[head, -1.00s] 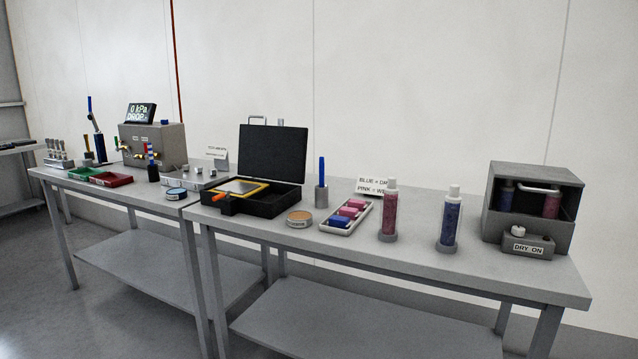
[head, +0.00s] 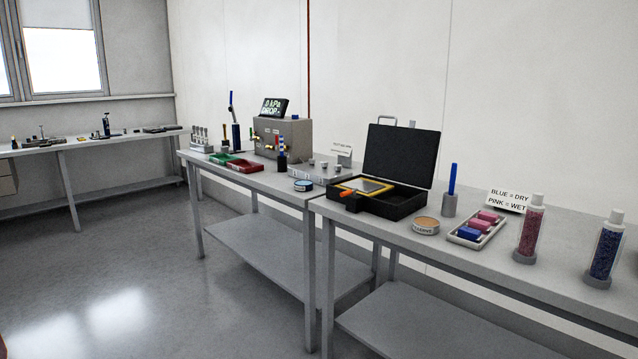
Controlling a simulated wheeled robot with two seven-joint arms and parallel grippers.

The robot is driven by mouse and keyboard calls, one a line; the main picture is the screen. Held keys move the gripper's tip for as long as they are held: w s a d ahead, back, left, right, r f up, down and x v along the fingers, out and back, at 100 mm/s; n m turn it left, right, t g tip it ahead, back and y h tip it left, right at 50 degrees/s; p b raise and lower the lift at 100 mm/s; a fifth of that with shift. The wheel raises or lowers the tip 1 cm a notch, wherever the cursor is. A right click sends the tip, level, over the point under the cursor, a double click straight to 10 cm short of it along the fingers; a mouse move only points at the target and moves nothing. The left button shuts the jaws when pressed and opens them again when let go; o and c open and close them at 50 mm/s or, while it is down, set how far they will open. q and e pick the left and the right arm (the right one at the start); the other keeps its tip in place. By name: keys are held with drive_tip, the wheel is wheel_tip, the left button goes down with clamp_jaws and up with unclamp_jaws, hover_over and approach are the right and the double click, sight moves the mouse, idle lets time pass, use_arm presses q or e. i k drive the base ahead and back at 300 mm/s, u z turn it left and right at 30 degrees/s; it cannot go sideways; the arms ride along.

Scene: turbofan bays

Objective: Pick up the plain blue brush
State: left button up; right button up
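A plain blue handle (head: 453,179), which looks like the plain blue brush, stands upright in a grey cylindrical holder (head: 450,205) on the near bench. Its lower end is hidden in the holder. A second blue upright stick (head: 231,105) rises by a dark blue bottle on the farther bench. A blue-and-white striped handle (head: 281,135) stands in a dark holder there; it is not plain. Neither of my grippers shows in the view.
Around the grey holder on the near bench (head: 400,235) are an open black case (head: 401,155), a round orange-topped tin (head: 426,225), a tray (head: 463,240) of pink and blue blocks, and a pink-filled tube (head: 530,232). Open floor (head: 150,270) lies at left.

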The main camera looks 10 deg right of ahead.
sight(453, 165)
drive_tip(key=u, duration=0.45)
drive_tip(key=i, duration=2.2)
drive_tip(key=z, duration=3.1)
